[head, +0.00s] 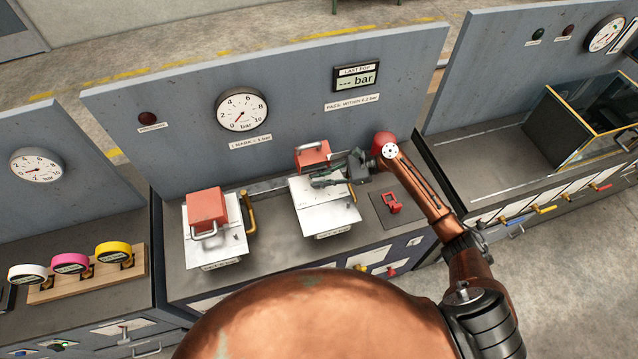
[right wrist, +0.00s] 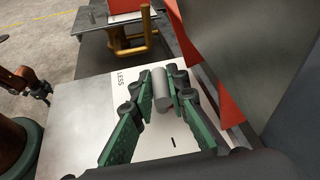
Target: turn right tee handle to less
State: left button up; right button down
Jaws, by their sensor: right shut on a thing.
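The right white plate (head: 335,212) on the middle bench carries a red block (head: 312,152) at its back. My right gripper (head: 322,180) reaches in from the right over this plate. In the right wrist view its green fingers (right wrist: 164,80) are shut on a grey cylindrical bar, the tee handle (right wrist: 162,92). The handle stands over the white plate (right wrist: 75,105), where the word LESS is printed beside the fingers. In the head view the gripper hides the handle. A copper arm with a dark end, seemingly my left gripper (right wrist: 42,88), shows small at the wrist view's left edge.
A left white plate (head: 222,245) with a red block and a yellow bent pipe (head: 250,212) stands left of the right plate. A small red part (head: 391,203) lies on a dark pad at right. A round gauge (head: 241,110) and a "--- bar" display (head: 357,79) sit on the back panel.

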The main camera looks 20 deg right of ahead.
jog(key=shift+f+n+g+b, duration=0.15)
jog(key=shift+n+g+b, duration=0.8)
jog(key=shift+g, duration=0.25)
jog(key=c, duration=1.9)
grip_release()
jog(key=v, duration=1.2)
jog(key=shift+d, duration=0.1)
